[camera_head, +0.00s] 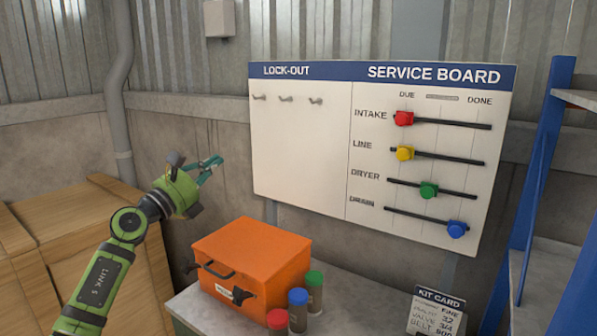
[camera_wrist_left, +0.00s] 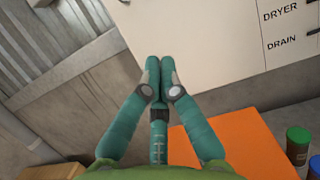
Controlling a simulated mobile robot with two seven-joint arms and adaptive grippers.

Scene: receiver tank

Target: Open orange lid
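The orange lid (camera_head: 260,246) tops an orange box on the grey bench and is closed. A dark handle (camera_head: 217,270) and dark latches (camera_head: 241,295) show on the box's front. My left gripper (camera_head: 212,166) is raised above and behind the box, to its left, clear of it. In the left wrist view its fingers (camera_wrist_left: 160,75) are together with nothing between them, and orange box surface (camera_wrist_left: 240,150) shows below right. My right gripper is not in view.
Canisters with red (camera_head: 277,319), blue (camera_head: 298,297) and green (camera_head: 314,278) caps stand right of the box. A kit card (camera_head: 436,315) stands farther right. Wooden crates (camera_head: 85,235) are at left. The service board (camera_head: 380,150) is behind; a blue rack (camera_head: 540,170) is at right.

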